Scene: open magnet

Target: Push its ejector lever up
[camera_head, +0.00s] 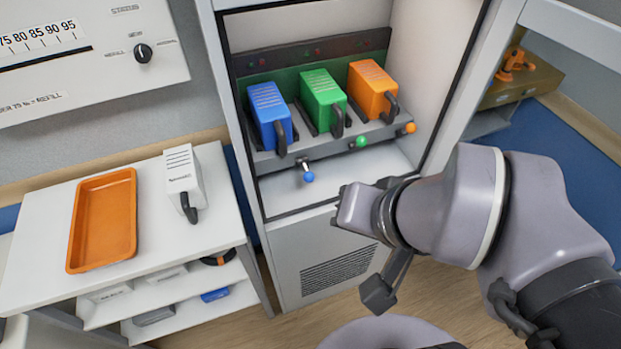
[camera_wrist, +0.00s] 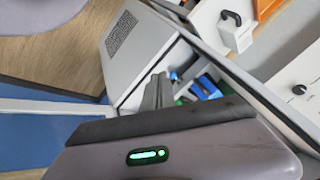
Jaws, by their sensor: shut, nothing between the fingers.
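In the head view, an open cabinet holds a blue module (camera_head: 270,117), a green module (camera_head: 323,102) and an orange module (camera_head: 373,90), each with a dark handle. Below them on the grey front rail are levers with a blue knob (camera_head: 308,176), a green knob (camera_head: 361,142) and an orange knob (camera_head: 409,128). The blue-knobbed lever hangs lowest, on a visible metal stem. My gripper (camera_head: 338,205) is shut and empty, right of and below the blue knob, apart from it. In the wrist view, my gripper's fingers (camera_wrist: 158,90) point towards the blue knob (camera_wrist: 173,76).
The cabinet's right door stands open beside my arm. A white shelf unit (camera_head: 45,243) at left bears an orange tray (camera_head: 103,222) and a white module (camera_head: 180,172). The cabinet floor (camera_head: 350,175) below the rail is bare.

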